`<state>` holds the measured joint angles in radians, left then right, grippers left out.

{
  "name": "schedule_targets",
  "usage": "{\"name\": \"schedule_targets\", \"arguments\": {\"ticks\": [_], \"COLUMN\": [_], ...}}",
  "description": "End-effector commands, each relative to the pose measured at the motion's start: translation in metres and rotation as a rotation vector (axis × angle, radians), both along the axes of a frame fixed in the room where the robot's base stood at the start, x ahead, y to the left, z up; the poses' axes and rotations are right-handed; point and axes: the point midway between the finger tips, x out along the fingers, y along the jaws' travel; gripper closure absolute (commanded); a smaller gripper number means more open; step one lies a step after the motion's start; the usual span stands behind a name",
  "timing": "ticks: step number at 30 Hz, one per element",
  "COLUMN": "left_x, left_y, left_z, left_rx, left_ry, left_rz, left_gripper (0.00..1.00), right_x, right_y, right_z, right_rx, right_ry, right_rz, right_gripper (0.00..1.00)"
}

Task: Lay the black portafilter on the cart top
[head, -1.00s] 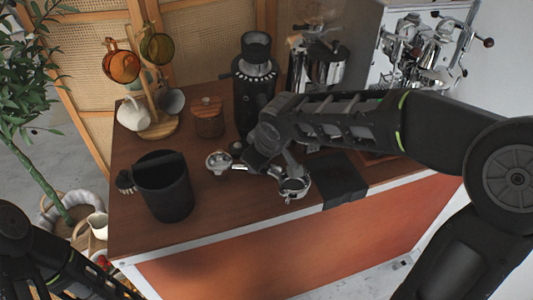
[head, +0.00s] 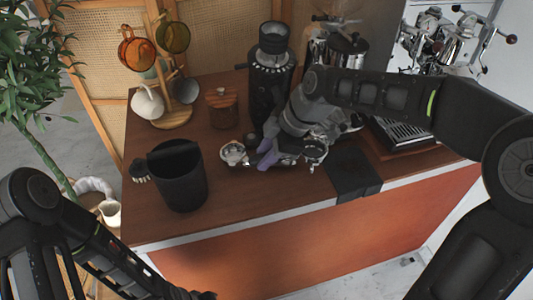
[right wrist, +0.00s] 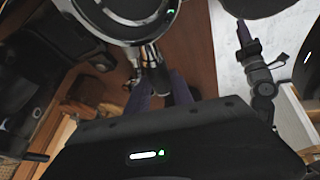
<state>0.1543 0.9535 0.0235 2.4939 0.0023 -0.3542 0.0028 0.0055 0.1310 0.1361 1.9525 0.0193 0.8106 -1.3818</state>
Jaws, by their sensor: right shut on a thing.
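My right gripper (head: 268,156) is over the cart top (head: 225,203). In the right wrist view its purple fingers (right wrist: 160,90) are shut on the dark handle of a portafilter (right wrist: 122,12) with a chrome basket.
A black knock bin (head: 180,180) stands on the left of the cart. A grinder (head: 270,85) stands behind the gripper. A wooden jar (head: 222,108) and mug tree (head: 172,115) stand at the back left. A black mat (head: 352,172) hangs over the front edge. Front left wood is clear.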

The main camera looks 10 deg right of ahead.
Motion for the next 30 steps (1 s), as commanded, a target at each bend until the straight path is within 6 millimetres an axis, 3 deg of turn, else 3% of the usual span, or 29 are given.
{"name": "schedule_targets", "arguments": {"ticks": [11, 30], "left_x": [0.0, 0.003], "left_y": [0.0, -0.001], "left_z": [-0.003, -0.03], "left_rx": [0.0, -0.005], "left_ry": [-0.001, -0.008], "left_rz": [0.0, -0.002], "left_gripper": [0.64, 0.64], "right_x": [0.0, 0.0], "right_y": [0.0, 0.0], "right_z": [-0.004, -0.056], "right_rx": [-0.001, -0.002], "right_ry": [-0.003, -0.002], "right_rz": [-0.001, -0.002], "right_gripper": [1.0, 1.0]}}
